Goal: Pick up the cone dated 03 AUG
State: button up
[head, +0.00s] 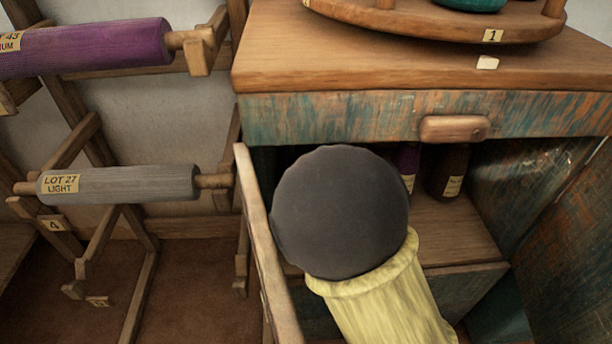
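Two cones stand inside the open cabinet under the drawer. One is purple (407,160), partly hidden behind a dark round shape. The other is dark brown (446,172), to its right, with its top in shadow under the drawer. Each bears a small cream label, too small to read, so I cannot tell which is dated 03 AUG. The dark round shape and its yellow sleeve, which look like part of my arm, cover the left of the cabinet opening. My gripper is not in view.
The cabinet (330,118) has a closed drawer with a wooden handle (454,128). An open door (254,215) stands at its left. A round tray (430,22) sits on top. A rack at left holds purple (100,45) and grey (115,184) rolls.

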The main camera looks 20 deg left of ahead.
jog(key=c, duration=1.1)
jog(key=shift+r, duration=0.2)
